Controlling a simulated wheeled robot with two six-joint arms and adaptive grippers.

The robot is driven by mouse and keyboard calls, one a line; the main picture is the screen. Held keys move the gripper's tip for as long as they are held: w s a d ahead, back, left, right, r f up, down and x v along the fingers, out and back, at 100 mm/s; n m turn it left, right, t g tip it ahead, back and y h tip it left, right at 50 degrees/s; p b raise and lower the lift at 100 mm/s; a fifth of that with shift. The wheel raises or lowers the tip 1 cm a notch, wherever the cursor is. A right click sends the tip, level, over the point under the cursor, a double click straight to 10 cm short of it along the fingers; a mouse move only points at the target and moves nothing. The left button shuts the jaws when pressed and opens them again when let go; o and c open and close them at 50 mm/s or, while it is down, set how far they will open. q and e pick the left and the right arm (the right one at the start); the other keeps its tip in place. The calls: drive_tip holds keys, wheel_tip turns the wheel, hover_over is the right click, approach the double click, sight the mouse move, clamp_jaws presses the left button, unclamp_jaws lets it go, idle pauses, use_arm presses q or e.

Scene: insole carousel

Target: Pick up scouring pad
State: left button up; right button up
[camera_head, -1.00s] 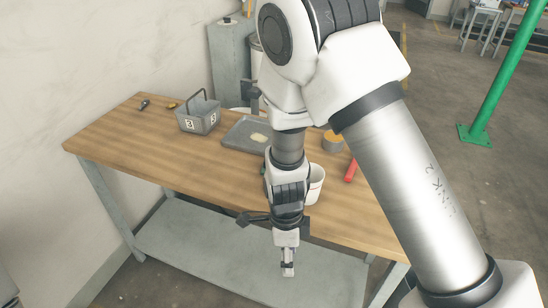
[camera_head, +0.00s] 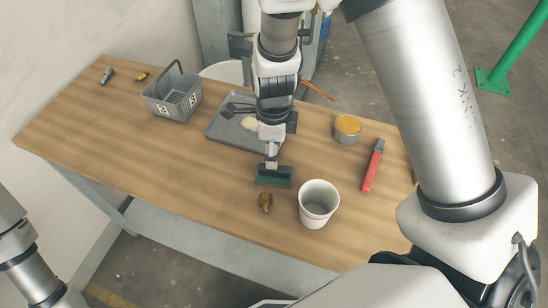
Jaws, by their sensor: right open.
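The scouring pad appears as a dark green block (camera_head: 275,177) on the wooden table (camera_head: 150,130), left of the white cup. My right gripper (camera_head: 271,163) points down right over the pad, its fingertips at the pad's upper edge. It is open; whether its fingers touch the pad or reach around it I cannot tell. The gripper hides part of the pad's far side. Of my left arm only links show at the lower left; its gripper is out of the picture.
A white cup (camera_head: 318,203) and a brass fitting (camera_head: 265,202) stand close to the pad. A grey tray (camera_head: 217,130), a grey basket (camera_head: 174,96), an orange-topped tin (camera_head: 347,130) and a red-handled tool (camera_head: 372,166) lie around.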

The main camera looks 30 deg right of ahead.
sight(275, 172)
drive_tip(key=shift+s+a+f, duration=0.15)
drive_tip(key=shift+s+f, duration=0.25)
drive_tip(key=shift+f, duration=0.15)
drive_tip(key=shift+s+a+f, duration=0.15)
drive_tip(key=shift+s+f, duration=0.25)
drive_tip(key=shift+f, duration=0.15)
wheel_tip(275, 172, down, 3)
drive_tip(key=shift+w+d+f+b, duration=0.1)
drive_tip(key=shift+w+d+b, duration=0.05)
drive_tip(key=shift+b, duration=0.4)
drive_tip(key=shift+w+d+f, duration=0.1)
drive_tip(key=shift+w+f, duration=0.1)
drive_tip(key=shift+s+r, duration=0.15)
use_arm(q)
drive_tip(key=shift+s+a+f, duration=0.15)
drive_tip(key=shift+s+f, duration=0.15)
drive_tip(key=shift+f, duration=0.2)
use_arm(e)
clamp_jaws()
drive_tip(key=shift+r, duration=0.1)
